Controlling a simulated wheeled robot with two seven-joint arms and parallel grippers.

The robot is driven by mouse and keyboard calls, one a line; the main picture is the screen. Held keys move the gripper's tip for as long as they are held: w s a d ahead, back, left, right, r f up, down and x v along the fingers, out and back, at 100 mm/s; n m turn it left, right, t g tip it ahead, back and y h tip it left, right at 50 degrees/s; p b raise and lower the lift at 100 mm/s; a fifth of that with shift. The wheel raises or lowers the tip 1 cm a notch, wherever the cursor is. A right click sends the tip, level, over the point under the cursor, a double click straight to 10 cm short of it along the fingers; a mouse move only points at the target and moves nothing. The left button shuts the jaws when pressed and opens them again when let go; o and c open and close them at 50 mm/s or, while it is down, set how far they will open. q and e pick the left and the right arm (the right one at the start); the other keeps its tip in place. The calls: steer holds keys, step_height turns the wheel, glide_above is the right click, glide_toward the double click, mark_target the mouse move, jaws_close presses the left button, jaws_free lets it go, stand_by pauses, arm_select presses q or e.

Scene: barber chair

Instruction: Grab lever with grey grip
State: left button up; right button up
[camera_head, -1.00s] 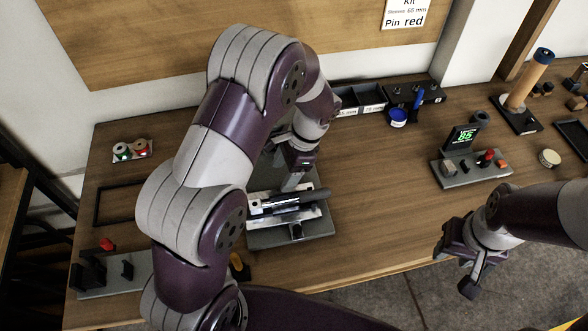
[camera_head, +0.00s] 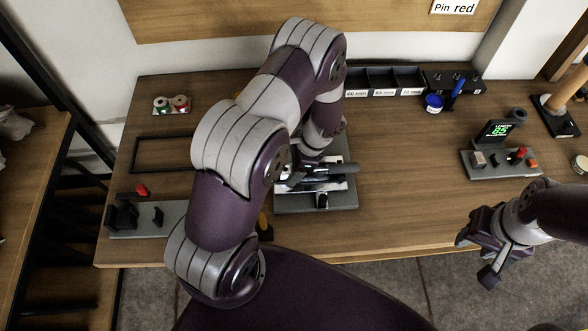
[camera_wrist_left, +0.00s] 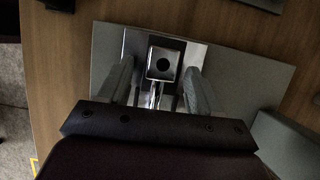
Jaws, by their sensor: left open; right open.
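The lever's dark grey grip (camera_head: 343,168) points right over a grey baseplate (camera_head: 335,205) with a silver metal fixture (camera_head: 322,186) at the table's front. My left gripper (camera_head: 296,178) is at the left part of this fixture, partly hidden by my own arm. In the left wrist view the left gripper (camera_wrist_left: 158,88) is open. Its two fingers stand either side of a shiny square metal part with a dark hole (camera_wrist_left: 163,64). I cannot tell whether they touch it. My right gripper (camera_head: 485,258) is open and empty in front of the table's edge.
A dark frame (camera_head: 163,153) and a grey base with a red-topped part (camera_head: 141,190) lie left. A display unit (camera_head: 497,131) stands right. The table between fixture and display is clear.

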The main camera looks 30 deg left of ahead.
arm_select(q)
steer(key=shift+w, duration=0.1)
jaws_close()
steer(key=shift+r, duration=0.15)
